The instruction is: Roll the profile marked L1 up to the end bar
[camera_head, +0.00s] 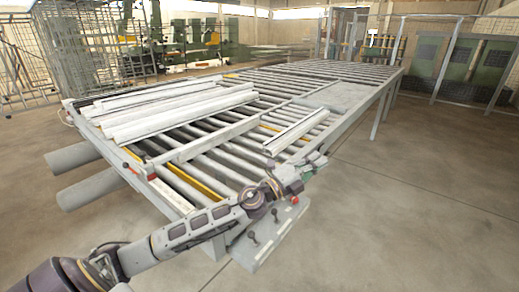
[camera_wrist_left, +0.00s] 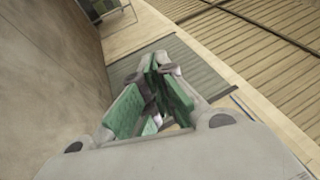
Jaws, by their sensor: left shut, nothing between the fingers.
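A single pale profile (camera_head: 296,132) lies on the rollers at the right side of the bench. Several longer pale profiles (camera_head: 170,108) lie side by side at the left. No L1 mark is legible, so I cannot tell which one bears it. My left gripper (camera_head: 317,158) is at the bench's right edge, close to the near end of the single profile; I cannot tell whether it touches. Its green-padded fingers (camera_wrist_left: 157,88) show in the wrist view, shut and empty. A grey bar (camera_head: 215,136) crosses the rollers; I cannot tell if it is the end bar. My right gripper is out of view.
The roller bench (camera_head: 345,128) runs away to the back, with a flat grey plate (camera_head: 338,96) on its right side. A grey panel with black knobs (camera_head: 270,236) stands below my left forearm. The floor at right is clear.

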